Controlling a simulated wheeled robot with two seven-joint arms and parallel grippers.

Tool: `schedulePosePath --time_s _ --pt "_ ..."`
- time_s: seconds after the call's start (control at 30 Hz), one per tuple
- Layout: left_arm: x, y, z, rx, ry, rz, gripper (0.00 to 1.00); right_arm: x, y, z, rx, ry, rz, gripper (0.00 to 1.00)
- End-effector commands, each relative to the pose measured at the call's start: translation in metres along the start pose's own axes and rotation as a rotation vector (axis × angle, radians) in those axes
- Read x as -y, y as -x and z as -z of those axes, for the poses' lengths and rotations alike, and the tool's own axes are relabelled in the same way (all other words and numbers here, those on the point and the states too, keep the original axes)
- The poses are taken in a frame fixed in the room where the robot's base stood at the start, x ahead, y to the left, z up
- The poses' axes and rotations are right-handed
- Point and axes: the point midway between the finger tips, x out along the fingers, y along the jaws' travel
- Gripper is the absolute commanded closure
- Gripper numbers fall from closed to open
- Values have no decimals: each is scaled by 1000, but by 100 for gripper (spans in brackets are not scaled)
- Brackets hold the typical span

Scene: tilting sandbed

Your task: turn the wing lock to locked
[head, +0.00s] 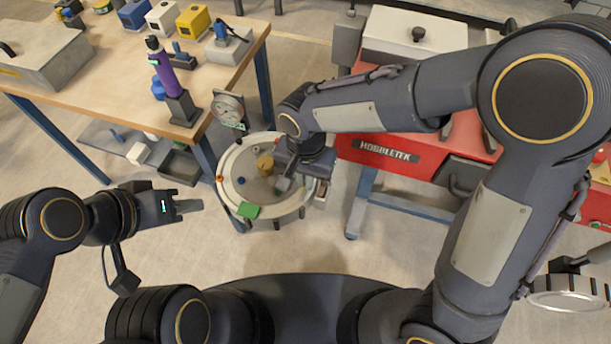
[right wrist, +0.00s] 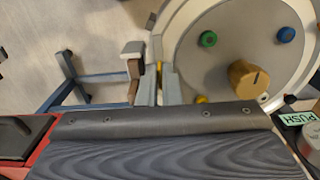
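The round sandbed (head: 226,186) has a pale rim and a grey bed, and stands on the floor between the two benches. A grey and brown block-like fitting (right wrist: 133,62) sits just outside its rim in the right wrist view. It may be the wing lock, but I cannot read its setting. My right gripper (head: 283,184) points down over the right side of the sandbed. Its fingers (right wrist: 160,82) are close to that fitting, apparently beside it; contact is unclear. My left gripper (head: 190,206) is in free air left of the sandbed, its finger gap unclear.
A tan knob-like piece (right wrist: 248,78) and small coloured pegs are on the bed. A dial gauge (head: 228,108) stands at its back. A wooden bench (head: 100,75) is at left and a red bench (head: 385,152) at right. Floor in front is clear.

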Motion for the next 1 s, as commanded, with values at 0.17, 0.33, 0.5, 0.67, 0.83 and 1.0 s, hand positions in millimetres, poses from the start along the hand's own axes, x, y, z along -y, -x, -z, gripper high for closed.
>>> schedulePosePath --time_s 0.17,0.33,0.5,0.67,0.83,1.0 --pt "0 0 0 0 0 0 64 0 0 0 0 13 0 100" --pt "0 0 0 0 0 0 64 0 0 0 0 67 1 100" --pt "0 -1 0 0 0 0 64 -1 0 0 1 175 1 100" --pt "0 -1 0 0 0 0 64 -1 0 0 1 316 0 100" --pt "0 -1 0 0 0 0 64 -2 0 0 1 479 1 100" --pt "0 0 0 0 0 0 64 -2 1 1 1 642 1 100"
